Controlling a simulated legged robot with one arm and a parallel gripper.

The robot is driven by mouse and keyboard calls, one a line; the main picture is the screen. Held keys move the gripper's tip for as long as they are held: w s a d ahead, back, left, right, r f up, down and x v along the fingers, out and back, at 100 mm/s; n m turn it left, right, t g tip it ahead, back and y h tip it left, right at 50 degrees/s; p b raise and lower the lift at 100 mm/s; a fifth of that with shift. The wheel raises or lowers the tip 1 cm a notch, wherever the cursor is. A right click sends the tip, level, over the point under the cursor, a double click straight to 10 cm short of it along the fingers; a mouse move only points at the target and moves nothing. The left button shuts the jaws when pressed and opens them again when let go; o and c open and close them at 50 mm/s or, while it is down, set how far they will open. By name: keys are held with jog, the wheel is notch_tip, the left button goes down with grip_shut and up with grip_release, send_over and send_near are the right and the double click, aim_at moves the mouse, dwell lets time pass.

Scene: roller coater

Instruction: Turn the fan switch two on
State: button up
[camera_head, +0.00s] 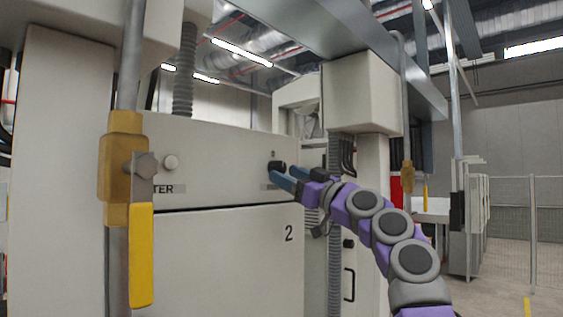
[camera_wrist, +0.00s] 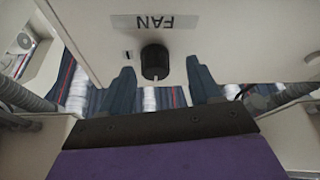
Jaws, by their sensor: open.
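The fan switch is a black rotary knob (camera_head: 277,167) on the right part of the white panel. It also shows in the wrist view (camera_wrist: 155,61), below an upside-down FAN label (camera_wrist: 154,21). A small mark sits beside the knob on its left in that view. My gripper (camera_wrist: 160,80) is open, with one dark blue finger to each side of the knob's lower part in the picture. In the head view my gripper (camera_head: 285,176) is at the knob and partly covers the label. I cannot tell whether the fingers touch the knob.
A yellow lever valve (camera_head: 141,250) on a vertical pipe stands in front of the panel at left. A white button (camera_head: 171,162) sits on the panel's left part. A white cabinet door marked 2 (camera_head: 260,255) is below. A ribbed hose (camera_head: 335,250) runs down beside it.

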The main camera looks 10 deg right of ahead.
jog(key=shift+w+a+r+p, duration=0.1)
jog(key=shift+w+r+p, duration=0.2)
jog(key=shift+w+r, duration=0.05)
jog(key=shift+w+d+r+p, duration=0.1)
jog(key=shift+w+d+p, duration=0.3)
jog(key=shift+w+p, duration=0.05)
jog(key=shift+a, duration=0.6)
jog(key=shift+c, duration=0.2)
jog(key=shift+a, duration=0.2)
jog(key=c, duration=0.3)
jog(key=shift+w+d, duration=0.1)
jog(key=shift+d, duration=0.15)
jog(key=c, duration=0.7)
jog(key=shift+a, duration=0.1)
